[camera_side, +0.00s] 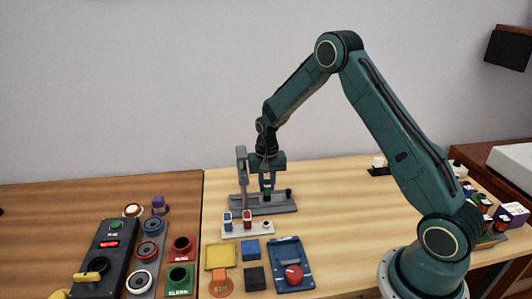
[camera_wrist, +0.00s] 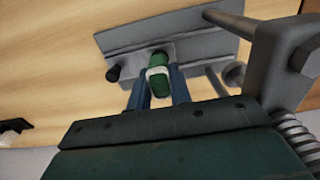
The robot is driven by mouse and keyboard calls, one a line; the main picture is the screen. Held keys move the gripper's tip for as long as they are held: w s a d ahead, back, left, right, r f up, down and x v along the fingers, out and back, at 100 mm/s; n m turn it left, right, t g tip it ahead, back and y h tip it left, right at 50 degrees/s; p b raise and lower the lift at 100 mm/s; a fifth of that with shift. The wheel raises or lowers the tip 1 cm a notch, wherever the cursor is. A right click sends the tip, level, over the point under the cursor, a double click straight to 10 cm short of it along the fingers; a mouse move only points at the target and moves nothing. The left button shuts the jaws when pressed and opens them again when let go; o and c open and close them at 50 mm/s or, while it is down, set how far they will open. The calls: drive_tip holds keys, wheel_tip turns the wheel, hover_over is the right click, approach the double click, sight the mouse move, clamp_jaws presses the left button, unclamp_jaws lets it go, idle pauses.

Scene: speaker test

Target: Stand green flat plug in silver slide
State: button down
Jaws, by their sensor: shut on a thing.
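My gripper (camera_side: 267,184) points down over a grey metal fixture (camera_side: 285,209). Its two blue fingers (camera_wrist: 159,92) are shut on the green flat plug (camera_wrist: 160,84), which has a white band around it. The plug is small and partly hidden between the fingers in the side view. In the wrist view the plug's far end overlaps a silver slide block (camera_wrist: 139,54) on the fixture's plate. I cannot tell whether the plug is inside the block, touching it or just above it.
An upright grey post (camera_side: 241,166) stands on the fixture close left of my gripper. A black knob (camera_side: 288,192) is to the right. In front are a pale tray (camera_side: 261,229) with red and blue pieces, a yellow square (camera_side: 219,256) and a blue tray (camera_side: 304,252). Table right is mostly clear.

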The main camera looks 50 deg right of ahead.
drive_tip(key=shift+f, duration=0.55)
idle(1.4)
drive_tip(key=c, duration=1.2)
unclamp_jaws()
drive_tip(key=shift+r, duration=0.2)
drive_tip(key=shift+r, duration=3.6)
